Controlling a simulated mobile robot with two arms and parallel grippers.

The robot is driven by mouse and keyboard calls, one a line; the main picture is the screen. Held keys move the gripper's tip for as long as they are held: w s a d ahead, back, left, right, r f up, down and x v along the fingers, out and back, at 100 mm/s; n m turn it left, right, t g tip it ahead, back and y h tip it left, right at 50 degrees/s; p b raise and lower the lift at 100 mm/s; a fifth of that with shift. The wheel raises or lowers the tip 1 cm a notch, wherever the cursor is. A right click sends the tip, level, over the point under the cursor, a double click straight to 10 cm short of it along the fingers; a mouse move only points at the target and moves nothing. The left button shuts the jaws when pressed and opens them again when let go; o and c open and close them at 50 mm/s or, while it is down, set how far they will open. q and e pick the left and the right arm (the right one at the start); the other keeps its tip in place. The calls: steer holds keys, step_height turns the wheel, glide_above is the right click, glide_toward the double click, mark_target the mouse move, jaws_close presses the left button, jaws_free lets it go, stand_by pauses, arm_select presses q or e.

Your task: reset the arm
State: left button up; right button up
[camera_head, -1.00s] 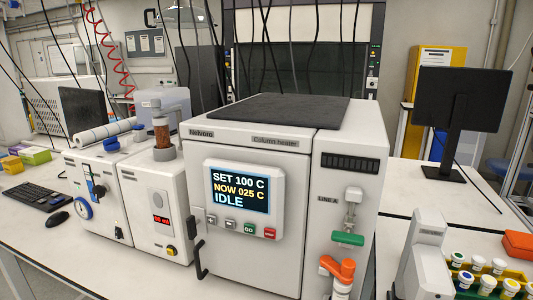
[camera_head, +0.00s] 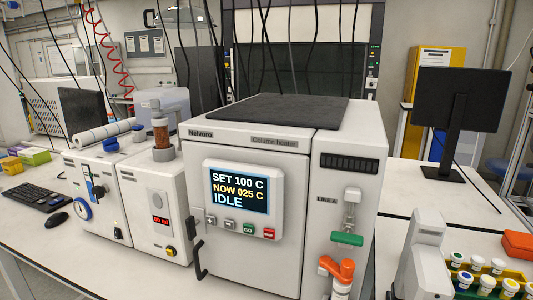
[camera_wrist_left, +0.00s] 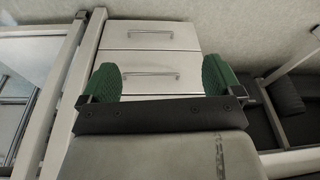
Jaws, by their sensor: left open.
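My left gripper (camera_wrist_left: 162,78) shows in the left wrist view. Its two green-padded fingers are wide apart with nothing between them. Beyond the fingers are a white drawer cabinet (camera_wrist_left: 150,40) with grey bar handles and the floor. Neither of my grippers shows in the head view. The column heater (camera_head: 300,140), a white box, stands on the bench in the middle of the head view. Its screen (camera_head: 240,190) reads SET 100 C, NOW 025 C, IDLE.
An orange-handled valve (camera_head: 338,268) is at the heater's lower right front. Several capped vials (camera_head: 478,262) stand in a rack at the lower right, beside a white upright device (camera_head: 424,262). A black monitor (camera_head: 460,100) stands behind. A keyboard (camera_head: 36,197) lies at left.

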arm_select(q)
steer(key=s+a+f+g, duration=0.1)
steer(key=s+a+f, duration=0.2)
steer(key=s+f, duration=1.5)
step_height(320, 180, down, 3)
steer(key=shift+f+g, duration=0.15)
steer(key=shift+g, duration=0.15)
